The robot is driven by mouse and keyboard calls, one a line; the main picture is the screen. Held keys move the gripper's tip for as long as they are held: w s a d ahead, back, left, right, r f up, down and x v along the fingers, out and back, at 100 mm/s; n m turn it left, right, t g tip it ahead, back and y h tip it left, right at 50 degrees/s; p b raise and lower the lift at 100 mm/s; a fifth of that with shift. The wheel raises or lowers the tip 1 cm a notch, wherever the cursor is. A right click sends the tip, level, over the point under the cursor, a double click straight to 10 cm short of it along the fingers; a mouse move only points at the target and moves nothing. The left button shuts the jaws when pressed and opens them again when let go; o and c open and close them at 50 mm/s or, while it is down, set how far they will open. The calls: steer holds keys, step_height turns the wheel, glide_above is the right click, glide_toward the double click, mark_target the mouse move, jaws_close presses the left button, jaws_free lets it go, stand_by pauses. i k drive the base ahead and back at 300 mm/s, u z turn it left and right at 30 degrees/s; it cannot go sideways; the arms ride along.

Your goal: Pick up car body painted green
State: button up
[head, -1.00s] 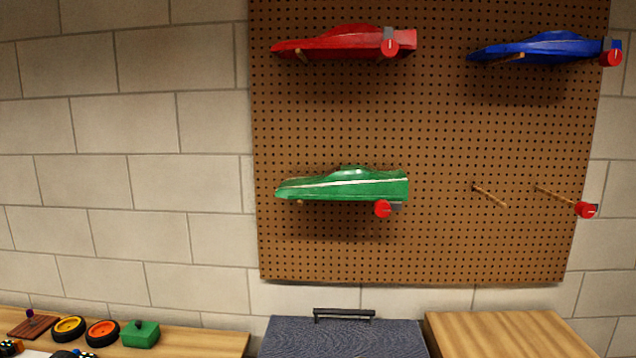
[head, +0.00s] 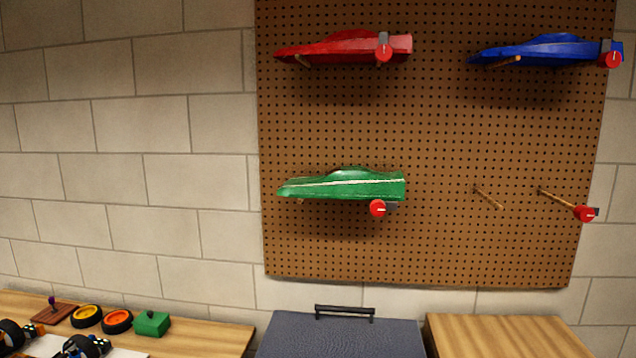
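My gripper is not in view.
A red car body (head: 345,48) hangs above the green one, and a blue car body (head: 548,50) at upper right. Bare pegs (head: 488,197) stick out at lower right. Below are a dark grey case (head: 340,338), a wooden surface (head: 505,335) and a bench (head: 205,338) with wheels.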

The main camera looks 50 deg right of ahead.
mark_target(355, 182)
steer(key=u, duration=1.65)
steer(key=k, duration=1.1)
steer(key=z, duration=1.4)
